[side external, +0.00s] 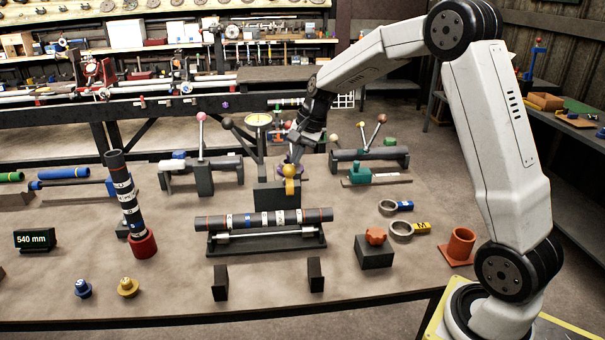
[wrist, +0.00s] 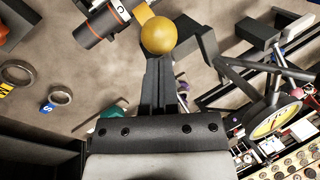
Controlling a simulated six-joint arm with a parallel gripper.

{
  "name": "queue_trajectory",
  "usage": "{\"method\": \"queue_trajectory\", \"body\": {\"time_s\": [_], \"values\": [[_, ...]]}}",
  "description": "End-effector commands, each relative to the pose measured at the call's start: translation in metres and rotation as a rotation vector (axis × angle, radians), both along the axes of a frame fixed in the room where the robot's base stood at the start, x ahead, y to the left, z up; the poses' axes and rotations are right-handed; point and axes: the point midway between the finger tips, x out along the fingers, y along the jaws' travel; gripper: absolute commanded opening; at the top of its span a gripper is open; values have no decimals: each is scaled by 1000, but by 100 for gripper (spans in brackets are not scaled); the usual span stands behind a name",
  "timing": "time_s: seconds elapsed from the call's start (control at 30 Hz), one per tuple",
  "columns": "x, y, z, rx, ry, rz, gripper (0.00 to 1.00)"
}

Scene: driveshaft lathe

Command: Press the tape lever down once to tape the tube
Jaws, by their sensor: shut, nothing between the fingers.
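The dark tube (side external: 263,220) with white, blue and orange bands lies level on a black cradle (side external: 268,247); one end of the tube (wrist: 103,22) shows at the top of the wrist view. Behind it stands a dark block (side external: 277,193) with a yellow ball knob (side external: 290,171), which looks like the tape lever's. My gripper (side external: 292,160) is shut and empty, pointing down just above or against the knob. In the wrist view the ball (wrist: 158,36) sits right past my fingertips (wrist: 158,60). I cannot tell whether they touch it.
Two tape rolls (side external: 401,229) and a block with an orange knob (side external: 375,250) lie to the right. A second banded tube (side external: 126,200) stands in a red cup at left.

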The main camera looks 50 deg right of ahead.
Motion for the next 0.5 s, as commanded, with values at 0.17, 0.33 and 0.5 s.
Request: {"method": "queue_trajectory", "body": {"time_s": [0.17,0.33,0.5], "values": [[-9,9,-10,-55,-54,2,0],[-17,17,-21,-116,-114,3,0],[-24,24,-34,-166,-164,1,0]]}}
